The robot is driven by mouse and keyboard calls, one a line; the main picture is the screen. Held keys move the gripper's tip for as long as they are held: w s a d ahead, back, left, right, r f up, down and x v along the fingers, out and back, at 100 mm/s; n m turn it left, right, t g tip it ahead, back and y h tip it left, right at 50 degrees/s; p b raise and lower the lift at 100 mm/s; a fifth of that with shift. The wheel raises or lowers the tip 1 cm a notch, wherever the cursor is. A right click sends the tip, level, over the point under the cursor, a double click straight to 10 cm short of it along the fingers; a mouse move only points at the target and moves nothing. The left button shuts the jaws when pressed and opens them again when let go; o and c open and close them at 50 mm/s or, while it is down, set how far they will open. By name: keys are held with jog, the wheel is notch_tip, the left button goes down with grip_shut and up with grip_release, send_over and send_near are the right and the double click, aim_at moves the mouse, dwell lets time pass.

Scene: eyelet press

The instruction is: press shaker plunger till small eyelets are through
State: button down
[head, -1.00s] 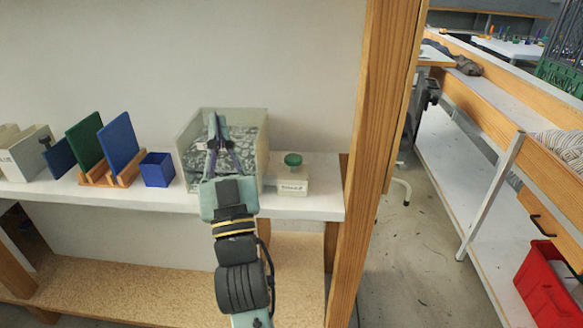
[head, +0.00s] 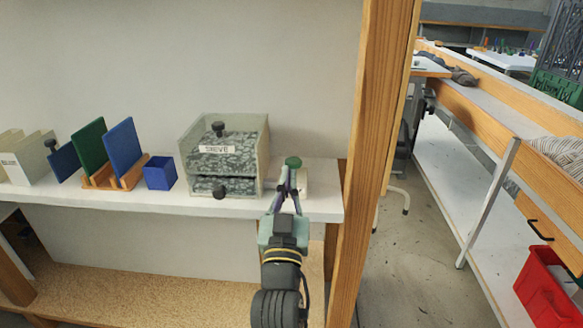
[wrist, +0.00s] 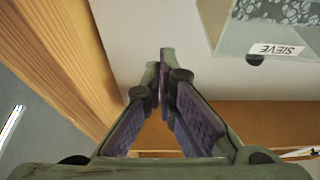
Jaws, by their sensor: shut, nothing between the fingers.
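The shaker is a small cream box (head: 303,182) with a round green plunger (head: 293,162) on top, at the right end of the white shelf in the head view. My gripper (head: 289,175) is shut and empty, its fingertips in front of the box just below the green plunger in the picture. They hide part of the box and its label, and I cannot tell whether they touch it. In the wrist view the closed fingertips (wrist: 162,65) meet over a pale surface, and the plunger does not show.
A clear-walled sieve box (head: 262,150) with dark knobs stands left of the shaker; its SIEVE label (wrist: 277,49) shows in the wrist view. A blue cup (head: 160,175) and upright panels (head: 122,150) stand farther left. A wooden post (head: 372,150) bounds the right side.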

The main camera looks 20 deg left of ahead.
jog(key=w+b, duration=0.1)
jog(key=b, duration=0.3)
notch_tip(320, 180, up, 4)
send_over(292, 162)
jog(key=s+d, duration=0.1)
jog(key=s, duration=0.3)
jog(key=shift+w+f+p, duration=0.25)
jog(key=shift+f, duration=0.9)
jog(key=shift+w+f+p, duration=0.25)
jog(key=shift+f, duration=0.9)
